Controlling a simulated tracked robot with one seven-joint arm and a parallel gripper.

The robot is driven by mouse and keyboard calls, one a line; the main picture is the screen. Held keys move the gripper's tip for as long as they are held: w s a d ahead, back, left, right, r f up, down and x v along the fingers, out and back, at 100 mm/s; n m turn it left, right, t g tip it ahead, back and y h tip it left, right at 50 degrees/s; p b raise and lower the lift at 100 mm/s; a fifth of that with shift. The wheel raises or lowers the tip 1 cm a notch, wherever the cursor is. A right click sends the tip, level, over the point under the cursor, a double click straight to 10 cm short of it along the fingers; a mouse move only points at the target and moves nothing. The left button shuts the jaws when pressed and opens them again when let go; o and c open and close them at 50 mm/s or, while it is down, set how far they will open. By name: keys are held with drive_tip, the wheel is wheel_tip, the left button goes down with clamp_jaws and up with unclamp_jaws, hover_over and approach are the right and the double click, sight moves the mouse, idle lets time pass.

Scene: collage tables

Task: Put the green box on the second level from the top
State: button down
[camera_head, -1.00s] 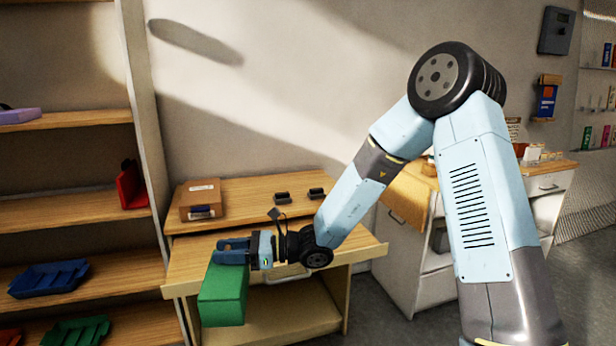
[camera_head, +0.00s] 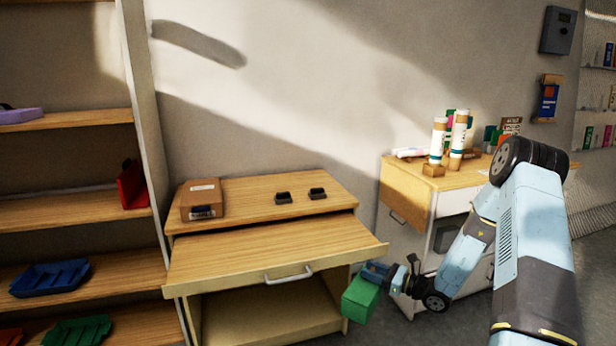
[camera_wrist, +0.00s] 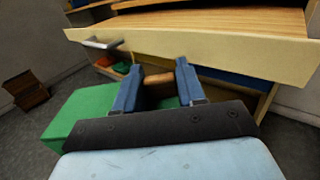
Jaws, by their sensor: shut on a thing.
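My gripper (camera_head: 376,272) is shut on the green box (camera_head: 360,300), low at the right front corner of the wooden desk. The box hangs clear of the desk. In the wrist view the green box (camera_wrist: 85,112) is seen below and left of my blue fingers (camera_wrist: 160,90). A shelf unit (camera_head: 62,120) with several wooden levels stands at the left in the head view. The visible levels hold a purple item, a red item and a blue tray. The top of the unit is out of frame.
The wooden desk (camera_head: 250,260) has its drawer pulled out, with a brown box (camera_head: 202,199) and two dark small items on top. Bare wall lies above the desk.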

drive_tip(key=shift+m+t, duration=0.3)
drive_tip(key=shift+t, duration=0.1)
drive_tip(key=d, duration=0.1)
drive_tip(key=w+d+f, duration=0.1)
drive_tip(key=d, duration=0.1)
drive_tip(key=shift+w+d+f, duration=0.15)
drive_tip(key=shift+w+f, duration=0.15)
drive_tip(key=shift+f, duration=0.1)
drive_tip(key=shift+s+r, duration=0.1)
drive_tip(key=shift+a, duration=0.25)
